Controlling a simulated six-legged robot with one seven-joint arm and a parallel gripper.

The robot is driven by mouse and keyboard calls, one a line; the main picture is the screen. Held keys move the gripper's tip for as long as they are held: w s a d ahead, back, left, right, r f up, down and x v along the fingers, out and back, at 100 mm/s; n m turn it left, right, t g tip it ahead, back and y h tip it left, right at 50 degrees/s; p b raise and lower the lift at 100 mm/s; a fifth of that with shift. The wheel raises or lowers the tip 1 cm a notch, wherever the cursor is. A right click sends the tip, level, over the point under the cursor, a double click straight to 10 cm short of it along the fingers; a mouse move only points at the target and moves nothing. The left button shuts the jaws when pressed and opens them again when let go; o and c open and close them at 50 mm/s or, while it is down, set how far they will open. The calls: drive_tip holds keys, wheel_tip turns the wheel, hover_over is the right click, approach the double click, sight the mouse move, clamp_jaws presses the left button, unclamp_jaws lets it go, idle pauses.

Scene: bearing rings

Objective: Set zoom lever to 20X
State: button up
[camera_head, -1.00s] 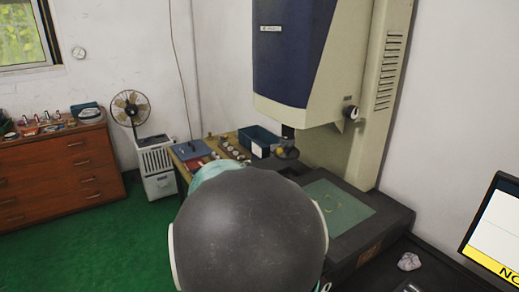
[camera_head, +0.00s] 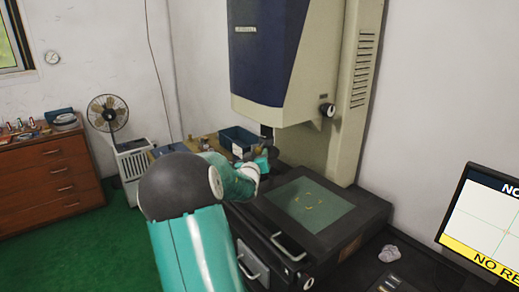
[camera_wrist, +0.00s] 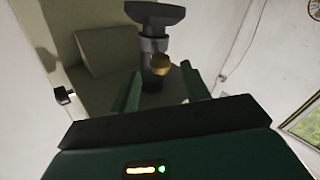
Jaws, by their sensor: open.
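The measuring machine (camera_head: 270,55) has a dark lens barrel (camera_head: 266,131) hanging above its stage. In the wrist view the barrel (camera_wrist: 153,46) ends in a wide dark disc (camera_wrist: 155,14). A round brass-coloured knob (camera_wrist: 159,64) sticks out from the barrel, probably the zoom lever. No magnification marks can be read. My gripper (camera_wrist: 161,88) is open, its two green fingers apart on either side of the knob and barrel in the picture. I see no contact with the knob. In the head view my gripper (camera_head: 264,160) is small, just below the barrel.
The glass stage (camera_head: 308,206) lies right of my arm, with small pale rings on it. A blue bin (camera_head: 238,140) stands behind on a wooden bench. A monitor (camera_head: 490,225) and a crumpled lump (camera_head: 389,253) are at the right. Green floor at left is clear.

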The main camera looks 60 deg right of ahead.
sight(259, 148)
drive_tip(key=x, duration=0.6)
clamp_jaws()
